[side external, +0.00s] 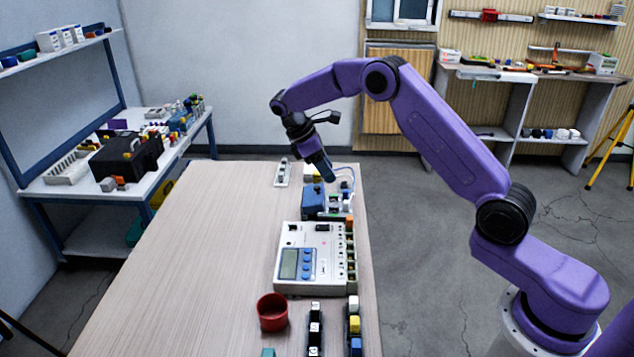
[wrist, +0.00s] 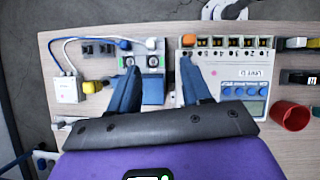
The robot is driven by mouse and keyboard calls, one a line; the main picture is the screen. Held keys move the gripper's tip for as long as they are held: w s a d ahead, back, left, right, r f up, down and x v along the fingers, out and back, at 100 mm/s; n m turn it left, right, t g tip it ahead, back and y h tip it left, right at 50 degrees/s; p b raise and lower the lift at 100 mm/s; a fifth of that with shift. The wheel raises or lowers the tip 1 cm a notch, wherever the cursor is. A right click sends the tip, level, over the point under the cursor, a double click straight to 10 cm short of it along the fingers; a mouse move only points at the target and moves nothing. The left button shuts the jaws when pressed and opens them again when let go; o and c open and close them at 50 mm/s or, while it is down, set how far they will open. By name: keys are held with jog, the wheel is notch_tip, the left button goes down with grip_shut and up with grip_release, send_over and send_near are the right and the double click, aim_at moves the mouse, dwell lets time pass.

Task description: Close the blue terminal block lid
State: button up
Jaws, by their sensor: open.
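The blue terminal block (side external: 336,204) stands near the right edge of the table, behind the white meter unit. Its blue lid (side external: 313,201) is open on the block's left side, leaving the terminals uncovered. In the wrist view the lid (wrist: 153,88) lies below the exposed grey-and-green terminals (wrist: 153,60). My gripper (side external: 325,173) points down above and slightly behind the block. In the wrist view my gripper (wrist: 160,66) is open, with one blue finger on each side of the lid and nothing held. Contact with the lid cannot be told.
The white meter unit (side external: 299,277) is close beside the block. A red cup (side external: 272,312) and small modules stand in front of it. A white wired box (wrist: 67,89) and yellow connector (wrist: 92,87) are on the block's other side. The table's left part (side external: 190,260) is clear.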

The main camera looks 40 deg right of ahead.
aim_at(317, 186)
jog(key=w+d+r+m+t+y, duration=0.25)
jog(key=w+r+y, duration=0.3)
jog(key=r, duration=0.35)
jog(key=shift+n+t+h, duration=0.45)
notch_tip(317, 186, down, 17)
jog(key=shift+w+f, duration=0.1)
grip_shut()
